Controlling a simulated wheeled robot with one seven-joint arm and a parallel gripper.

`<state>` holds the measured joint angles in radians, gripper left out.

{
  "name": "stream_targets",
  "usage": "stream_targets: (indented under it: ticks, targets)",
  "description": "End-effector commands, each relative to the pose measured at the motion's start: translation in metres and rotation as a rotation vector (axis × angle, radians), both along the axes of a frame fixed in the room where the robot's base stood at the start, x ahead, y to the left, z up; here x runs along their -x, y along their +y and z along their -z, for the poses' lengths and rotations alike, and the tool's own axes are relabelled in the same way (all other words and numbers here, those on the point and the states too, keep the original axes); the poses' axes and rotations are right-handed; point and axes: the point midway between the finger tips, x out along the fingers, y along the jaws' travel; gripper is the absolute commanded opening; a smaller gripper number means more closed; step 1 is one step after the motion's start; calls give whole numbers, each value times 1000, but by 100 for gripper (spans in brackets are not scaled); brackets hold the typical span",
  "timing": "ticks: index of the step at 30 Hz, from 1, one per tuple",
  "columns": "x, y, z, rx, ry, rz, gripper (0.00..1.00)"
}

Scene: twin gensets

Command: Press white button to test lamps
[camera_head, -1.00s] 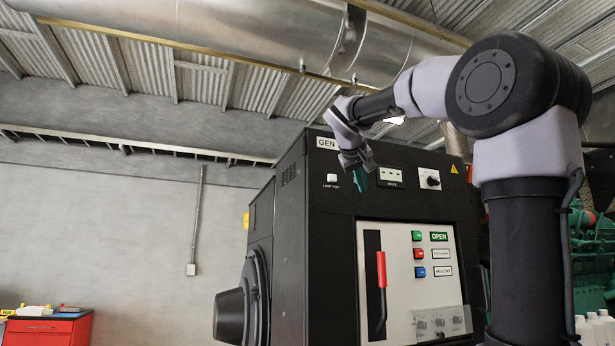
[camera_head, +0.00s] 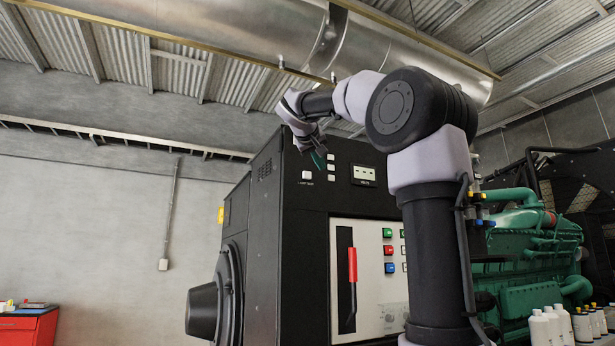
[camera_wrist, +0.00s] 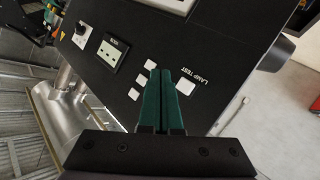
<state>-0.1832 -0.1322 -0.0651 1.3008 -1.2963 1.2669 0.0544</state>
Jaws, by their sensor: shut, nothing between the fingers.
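The white lamp test button (camera_head: 307,175) is a small square on the upper left of the black generator panel, with a "LAMP TEST" label. It also shows in the wrist view (camera_wrist: 185,87), just right of the fingertips, with the label beside it. My gripper (camera_head: 319,160) is in front of the panel's top left, up and right of the button in the head view. Its green fingers (camera_wrist: 161,74) are shut together and empty. They point between the lamp test button and a row of other white buttons (camera_wrist: 142,80). I cannot tell the gap to the panel.
A column of similar white buttons (camera_head: 331,168) sits right of the lamp test button. A meter (camera_head: 364,175) is further right. Below are a red handle (camera_head: 352,265) and coloured buttons. A green engine (camera_head: 525,255) and bottles stand right, a red cabinet (camera_head: 28,325) far left.

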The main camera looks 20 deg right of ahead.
Motion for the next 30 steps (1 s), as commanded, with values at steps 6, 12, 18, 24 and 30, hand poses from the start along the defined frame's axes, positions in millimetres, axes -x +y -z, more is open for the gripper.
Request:
stream_targets:
  ticks: [6, 12, 18, 24, 30]
  targets:
    - [-34, 1, 1, 1, 1, 0, 0]
    - [-55, 2, 0, 0, 0, 0, 0]
    - [-65, 2, 0, 0, -1, 0, 0]
    - [-66, 2, 0, 0, -1, 0, 0]
    - [-65, 2, 0, 0, 0, 0, 0]
